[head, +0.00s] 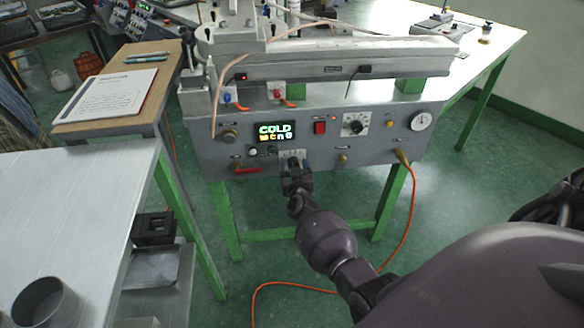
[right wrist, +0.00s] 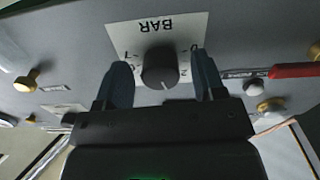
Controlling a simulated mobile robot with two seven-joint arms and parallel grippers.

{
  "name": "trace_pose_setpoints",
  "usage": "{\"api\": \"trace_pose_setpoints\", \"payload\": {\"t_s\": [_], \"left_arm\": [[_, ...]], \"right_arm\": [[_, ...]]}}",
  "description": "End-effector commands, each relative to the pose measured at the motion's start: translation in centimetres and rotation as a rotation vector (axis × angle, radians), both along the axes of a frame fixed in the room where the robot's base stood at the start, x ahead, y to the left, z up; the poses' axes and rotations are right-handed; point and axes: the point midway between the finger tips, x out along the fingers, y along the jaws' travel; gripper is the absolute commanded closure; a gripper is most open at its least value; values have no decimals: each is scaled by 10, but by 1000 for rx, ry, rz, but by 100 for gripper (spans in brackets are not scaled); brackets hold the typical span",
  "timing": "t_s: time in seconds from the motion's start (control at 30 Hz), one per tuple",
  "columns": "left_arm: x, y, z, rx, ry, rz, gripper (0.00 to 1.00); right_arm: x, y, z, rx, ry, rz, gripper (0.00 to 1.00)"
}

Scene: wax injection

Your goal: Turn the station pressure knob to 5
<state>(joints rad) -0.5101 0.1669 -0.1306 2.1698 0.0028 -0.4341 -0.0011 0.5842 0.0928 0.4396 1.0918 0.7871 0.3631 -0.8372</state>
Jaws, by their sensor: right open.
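The pressure knob (right wrist: 160,66) is a round black knob on a white plate marked BAR (right wrist: 172,24), seen upside down in the right wrist view. Its white pointer line faces the lower edge of that picture. A few scale digits show; others are hidden by the fingers. My right gripper (right wrist: 164,82) is open, with one dark finger on each side of the knob and a visible gap to each. In the head view my right gripper (head: 293,164) is at the lower front panel of the station (head: 385,150), covering the knob. My left gripper is not in view.
The panel also carries a display (head: 276,132) reading COLD, a red switch (head: 320,128), another dial (head: 355,124) and a round gauge (head: 421,121). A red lever (right wrist: 295,71) and brass knobs are near my gripper. An orange cable (head: 412,200) hangs at the right.

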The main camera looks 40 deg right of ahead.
Motion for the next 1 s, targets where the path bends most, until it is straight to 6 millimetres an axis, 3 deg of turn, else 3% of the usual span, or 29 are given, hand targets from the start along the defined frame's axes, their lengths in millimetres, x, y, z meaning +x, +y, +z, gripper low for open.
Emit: {"api": "trace_pose_setpoints", "payload": {"t_s": [0.33, 0.67, 1.0], "left_arm": [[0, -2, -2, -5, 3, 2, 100], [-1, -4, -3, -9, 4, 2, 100], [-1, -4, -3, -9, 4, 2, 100]], "right_arm": [[3, -2, 1, 1, -1, 0, 37], [3, -1, 0, 1, -1, 0, 86], [3, -1, 0, 47, -27, 0, 86]]}}
